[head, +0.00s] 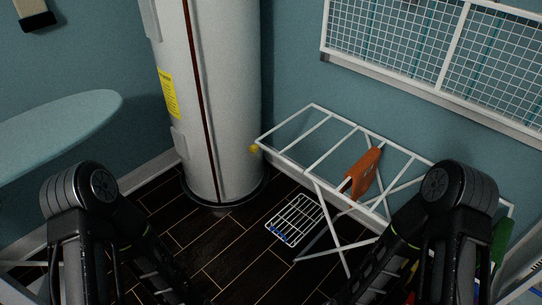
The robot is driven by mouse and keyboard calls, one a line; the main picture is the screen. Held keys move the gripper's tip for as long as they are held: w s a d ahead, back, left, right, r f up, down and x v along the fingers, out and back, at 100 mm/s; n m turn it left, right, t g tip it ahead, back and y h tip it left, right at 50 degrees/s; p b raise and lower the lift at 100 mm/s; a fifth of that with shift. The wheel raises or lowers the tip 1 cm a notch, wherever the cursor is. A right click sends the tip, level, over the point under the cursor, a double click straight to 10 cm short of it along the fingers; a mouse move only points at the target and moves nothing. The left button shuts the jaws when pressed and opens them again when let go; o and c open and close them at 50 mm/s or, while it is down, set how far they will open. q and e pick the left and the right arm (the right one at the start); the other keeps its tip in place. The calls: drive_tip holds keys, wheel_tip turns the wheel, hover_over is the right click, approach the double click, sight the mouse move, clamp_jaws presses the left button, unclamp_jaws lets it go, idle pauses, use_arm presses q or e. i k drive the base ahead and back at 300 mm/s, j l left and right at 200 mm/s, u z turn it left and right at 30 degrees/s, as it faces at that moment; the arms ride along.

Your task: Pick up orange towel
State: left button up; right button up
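The orange towel (362,172) hangs over a bar of the white folding drying rack (313,108), right of the picture's middle. My two arms come up from the bottom left and bottom right corners of the head view and bend downward. The right arm stands close to the towel in the picture and covers part of the rack's right end. Neither gripper's fingertips can be seen; both lie out of the frame or behind my arms.
A white water heater (225,110) stands behind, left of the rack. An ironing board (60,132) is at the left. A small wire rack (296,219) lies on the dark floor. A white wire-mesh panel (390,40) is on the wall. Something green (501,243) is at the right.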

sight(362, 173)
drive_tip(key=i+l+u, duration=0.15)
drive_tip(key=i+l, duration=0.15)
drive_tip(key=i, duration=0.15)
drive_tip(key=i+l+u, duration=0.1)
drive_tip(key=i+l, duration=0.25)
drive_tip(key=i, duration=0.05)
